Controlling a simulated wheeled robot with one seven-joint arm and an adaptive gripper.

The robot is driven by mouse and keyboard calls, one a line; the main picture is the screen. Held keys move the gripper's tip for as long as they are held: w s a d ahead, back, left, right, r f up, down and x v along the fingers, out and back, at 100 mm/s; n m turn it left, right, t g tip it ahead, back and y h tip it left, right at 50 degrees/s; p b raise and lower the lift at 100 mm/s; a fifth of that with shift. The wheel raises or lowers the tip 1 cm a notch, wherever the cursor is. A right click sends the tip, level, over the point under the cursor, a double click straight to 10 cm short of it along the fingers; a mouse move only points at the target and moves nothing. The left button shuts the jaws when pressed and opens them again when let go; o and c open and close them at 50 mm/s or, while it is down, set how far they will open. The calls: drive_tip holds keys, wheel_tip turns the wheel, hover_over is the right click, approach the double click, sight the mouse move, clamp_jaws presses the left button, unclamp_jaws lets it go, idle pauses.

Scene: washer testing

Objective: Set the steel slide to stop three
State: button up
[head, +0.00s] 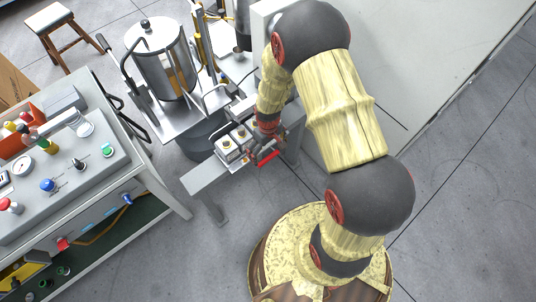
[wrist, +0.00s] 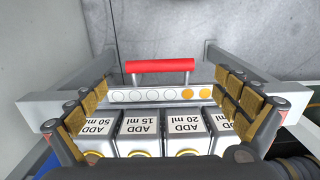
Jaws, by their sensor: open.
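A red bar handle (wrist: 160,66) on thin brackets stands out from a pale strip with a row of round marks (wrist: 152,95). The marks on the left are white and the two on the right are orange. A grey steel rail (wrist: 60,103) runs beside it; I cannot tell which part is the slide or where its stops are. My gripper (wrist: 163,84) is open and empty, its padded fingers wide apart on either side of the strip. In the head view my gripper (head: 262,142) is over the bench unit, close to the red handle (head: 268,157).
Several white blocks labelled ADD (wrist: 139,128) stand in a row by the strip. A steel tank (head: 163,65) stands behind the unit. A control panel bench (head: 160,185) is at the left. The floor (head: 460,170) at right is clear.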

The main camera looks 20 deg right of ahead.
wheel_tip(320, 180, up, 7)
idle(0.3)
drive_tip(key=shift+r, duration=0.1)
idle(0.4)
drive_tip(key=s+m+g, duration=0.1)
drive_tip(key=s, duration=0.4)
drive_tip(key=s+r+t, duration=0.2)
drive_tip(key=s+r, duration=0.1)
drive_tip(key=r, duration=0.9)
drive_tip(key=s+a+r+m+t, duration=0.1)
drive_tip(key=s+r, duration=0.3)
drive_tip(key=r, duration=0.8)
drive_tip(key=s+a+r+m+t, duration=0.1)
drive_tip(key=s+r+t, duration=0.2)
drive_tip(key=r, duration=0.9)
drive_tip(key=shift+s+a+t, duration=0.2)
drive_tip(key=shift+s+t, duration=0.1)
drive_tip(key=shift+s, duration=0.45)
